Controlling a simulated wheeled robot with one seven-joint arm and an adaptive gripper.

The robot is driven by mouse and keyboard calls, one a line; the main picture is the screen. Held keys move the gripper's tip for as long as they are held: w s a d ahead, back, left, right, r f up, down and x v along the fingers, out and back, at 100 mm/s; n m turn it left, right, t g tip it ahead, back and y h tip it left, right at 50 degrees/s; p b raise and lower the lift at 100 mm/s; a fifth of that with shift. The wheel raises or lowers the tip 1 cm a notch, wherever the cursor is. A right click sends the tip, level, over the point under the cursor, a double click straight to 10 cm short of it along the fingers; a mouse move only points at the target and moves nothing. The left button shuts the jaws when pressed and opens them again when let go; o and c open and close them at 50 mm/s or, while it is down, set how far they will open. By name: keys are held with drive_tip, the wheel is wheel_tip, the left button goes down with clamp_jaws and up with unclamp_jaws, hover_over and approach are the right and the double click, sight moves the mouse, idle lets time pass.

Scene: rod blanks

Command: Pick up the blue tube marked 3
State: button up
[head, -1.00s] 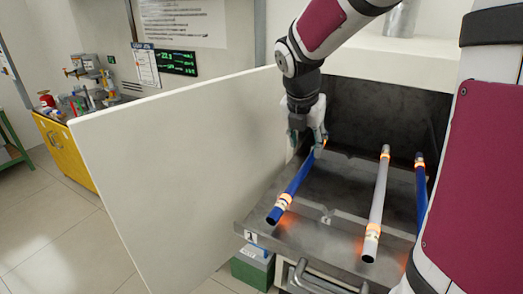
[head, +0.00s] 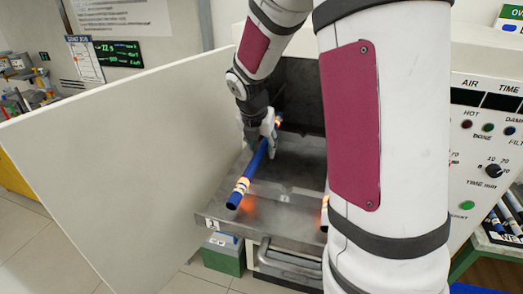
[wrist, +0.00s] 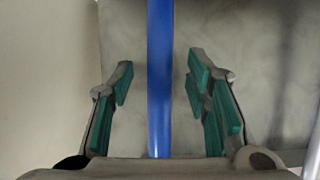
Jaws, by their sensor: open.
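A blue tube (head: 247,180) with glowing orange bands near its ends lies along the left of the metal tray (head: 290,178) in the head view. A small label (head: 211,224) is on the tray's front edge near it, too small to read surely; I see no number on the tube itself. My gripper (head: 266,148) is at the far half of this tube. In the wrist view the blue tube (wrist: 160,80) runs between the two open green-padded fingers (wrist: 158,85), with a gap on both sides. Nothing is held.
A large pale panel (head: 120,150) stands close left of the tray. A control panel (head: 487,150) is at the right, with a rack of tubes (head: 508,222) below. My arm hides the tray's right part; only a glowing end (head: 325,212) of another tube shows. A green box (head: 222,255) is below.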

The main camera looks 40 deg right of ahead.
drive_tip(key=shift+c, duration=0.6)
clamp_jaws()
drive_tip(key=shift+r, duration=0.15)
